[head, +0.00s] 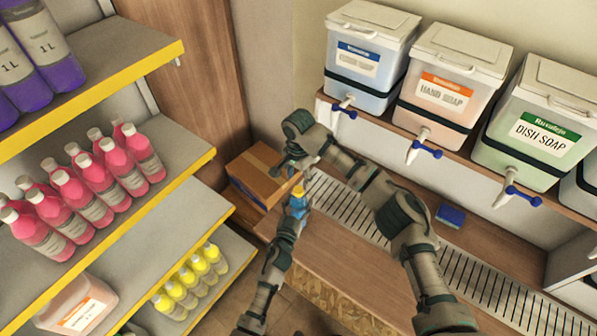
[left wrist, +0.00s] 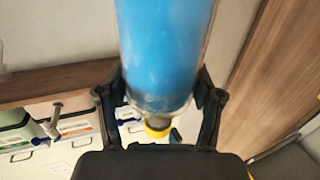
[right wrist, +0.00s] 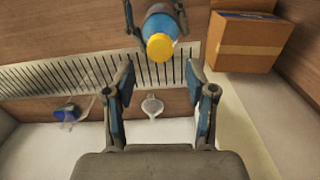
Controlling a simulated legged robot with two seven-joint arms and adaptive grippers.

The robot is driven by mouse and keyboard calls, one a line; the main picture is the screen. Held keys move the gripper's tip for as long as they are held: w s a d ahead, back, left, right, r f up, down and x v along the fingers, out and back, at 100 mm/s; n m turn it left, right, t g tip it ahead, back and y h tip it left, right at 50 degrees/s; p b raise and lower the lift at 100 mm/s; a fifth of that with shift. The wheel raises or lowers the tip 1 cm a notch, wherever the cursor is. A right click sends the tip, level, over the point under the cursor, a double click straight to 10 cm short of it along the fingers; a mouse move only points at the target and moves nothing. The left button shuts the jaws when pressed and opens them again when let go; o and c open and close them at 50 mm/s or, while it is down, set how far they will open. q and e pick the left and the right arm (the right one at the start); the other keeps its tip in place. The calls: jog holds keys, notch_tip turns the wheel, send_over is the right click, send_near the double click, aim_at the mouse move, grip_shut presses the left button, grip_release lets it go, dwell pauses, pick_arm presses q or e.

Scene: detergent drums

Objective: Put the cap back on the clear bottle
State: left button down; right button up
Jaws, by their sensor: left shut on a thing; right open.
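The clear bottle with blue liquid (left wrist: 160,50) is held between the fingers of my left gripper (left wrist: 158,105). The yellow cap (right wrist: 159,47) sits at the bottle's mouth; it also shows at the bottle's end in the left wrist view (left wrist: 157,128). I cannot tell whether it is screwed tight. In the head view the bottle (head: 297,206) and its cap (head: 298,191) are small, with my left gripper (head: 292,217) below. My right gripper (right wrist: 161,105) is open and empty, with the cap beyond its fingertips; its fingers are hard to make out in the head view (head: 294,166).
A cardboard box (head: 258,175) stands beside the slotted drain grate (head: 345,205). A blue sponge (head: 450,215) lies beyond the grate. Soap drums (head: 440,83) with protruding taps (head: 420,147) stand on the ledge at right. Shelves with pink bottles (head: 95,185) fill the left.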

jog(key=n, duration=0.5)
jog(key=shift+r, duration=0.2)
jog(key=n, duration=0.5)
jog(key=shift+r+n, duration=0.15)
jog(key=shift+n, duration=0.25)
jog(key=n, duration=0.5)
jog(key=shift+r, duration=0.15)
jog(key=n, duration=0.5)
jog(key=shift+r, duration=0.15)
jog(key=n, duration=0.5)
jog(key=shift+r+n, duration=0.15)
jog(key=shift+n, duration=0.25)
jog(key=n, duration=0.5)
jog(key=shift+r, duration=0.15)
jog(key=n, duration=0.4)
jog(key=shift+r+n, duration=0.15)
jog(key=shift+n, duration=0.25)
jog(key=n, duration=0.5)
jog(key=shift+r, duration=0.15)
